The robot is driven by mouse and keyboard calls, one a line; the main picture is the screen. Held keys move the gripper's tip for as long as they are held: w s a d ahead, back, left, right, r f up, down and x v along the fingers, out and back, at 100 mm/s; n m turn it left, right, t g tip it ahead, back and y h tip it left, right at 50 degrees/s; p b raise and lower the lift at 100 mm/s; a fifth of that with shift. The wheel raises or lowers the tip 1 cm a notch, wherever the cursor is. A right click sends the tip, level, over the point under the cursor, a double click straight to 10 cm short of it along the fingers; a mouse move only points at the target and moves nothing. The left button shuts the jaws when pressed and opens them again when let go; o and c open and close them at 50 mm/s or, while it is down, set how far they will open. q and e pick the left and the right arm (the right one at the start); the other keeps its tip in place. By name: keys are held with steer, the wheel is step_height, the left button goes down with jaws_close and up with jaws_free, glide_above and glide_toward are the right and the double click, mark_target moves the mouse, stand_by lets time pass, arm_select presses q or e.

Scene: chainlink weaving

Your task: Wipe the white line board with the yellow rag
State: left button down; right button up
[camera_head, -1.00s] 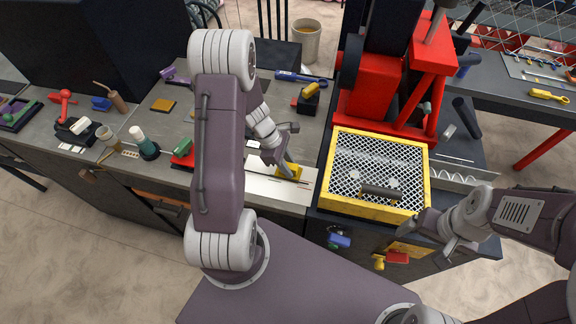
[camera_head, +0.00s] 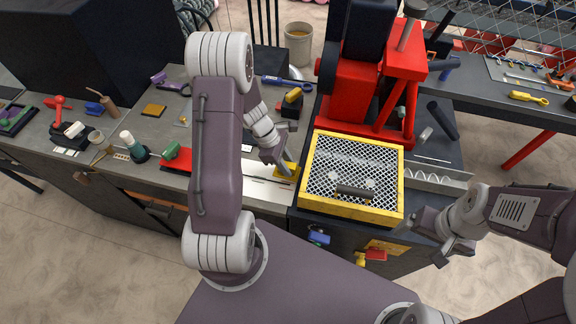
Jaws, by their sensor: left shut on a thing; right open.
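The white line board (camera_head: 262,190) lies flat near the front edge of the grey bench, partly hidden behind my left arm. Dark lines show on its surface. The yellow rag (camera_head: 286,170) is at the board's right end, partly covered by my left gripper (camera_head: 283,168). My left gripper is shut on the rag and holds it down at the board; whether it presses on the surface I cannot tell. My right gripper (camera_head: 428,238) is open and empty, in front of the bench at the right.
A yellow-framed mesh tray (camera_head: 352,208) stands just right of the board, with a red press (camera_head: 362,98) behind it. A red mat (camera_head: 174,163) with a green-handled tool lies to the left. A blue wrench (camera_head: 286,82) and a black block (camera_head: 290,105) lie behind.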

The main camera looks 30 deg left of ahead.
arm_select(q)
step_height(320, 180, up, 2)
steer(key=shift+r+p, duration=0.1)
steer(key=shift+p, duration=0.65)
step_height(320, 180, up, 2)
steer(key=shift+d+r+p, duration=0.1)
steer(key=shift+p, duration=0.95)
